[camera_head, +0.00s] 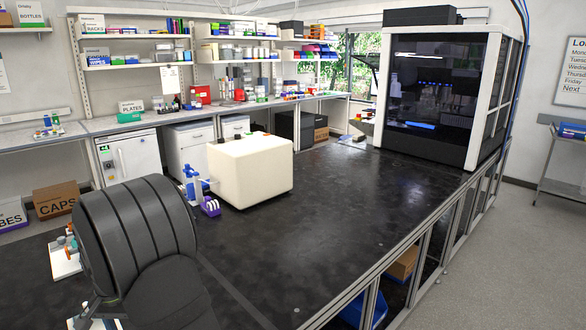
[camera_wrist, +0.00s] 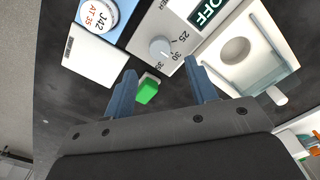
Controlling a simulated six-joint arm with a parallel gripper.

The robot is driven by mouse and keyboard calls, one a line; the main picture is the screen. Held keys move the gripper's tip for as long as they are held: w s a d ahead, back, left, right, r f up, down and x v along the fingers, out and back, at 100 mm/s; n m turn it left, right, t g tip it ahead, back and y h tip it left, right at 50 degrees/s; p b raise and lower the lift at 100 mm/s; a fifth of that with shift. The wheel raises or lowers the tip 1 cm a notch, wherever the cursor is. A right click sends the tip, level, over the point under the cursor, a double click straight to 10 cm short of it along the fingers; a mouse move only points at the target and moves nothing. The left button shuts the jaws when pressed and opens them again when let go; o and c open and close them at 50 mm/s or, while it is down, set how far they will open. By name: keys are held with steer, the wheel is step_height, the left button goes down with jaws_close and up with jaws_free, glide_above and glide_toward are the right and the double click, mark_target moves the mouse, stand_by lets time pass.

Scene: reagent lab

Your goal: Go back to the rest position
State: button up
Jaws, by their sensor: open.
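My gripper (camera_wrist: 160,68) is open in the wrist view, its two blue-grey fingers spread apart with nothing held between them. A small green block (camera_wrist: 147,89) shows beyond the gap, close to the left finger in the picture; I cannot tell its distance. In the head view my dark arm fills the lower left, and I cannot make out the fingers there.
A cream box (camera_head: 250,172) stands on the black bench (camera_head: 340,215).

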step_height(320, 180, up, 11)
step_height(320, 180, down, 18)
steer(key=shift+r, duration=0.1)
steer(key=shift+r+n, duration=0.15)
steer(key=shift+n, duration=0.25)
steer(key=n, duration=0.3)
steer(key=shift+n, duration=0.4)
steer(key=n, duration=0.5)
steer(key=shift+r, duration=2.8)
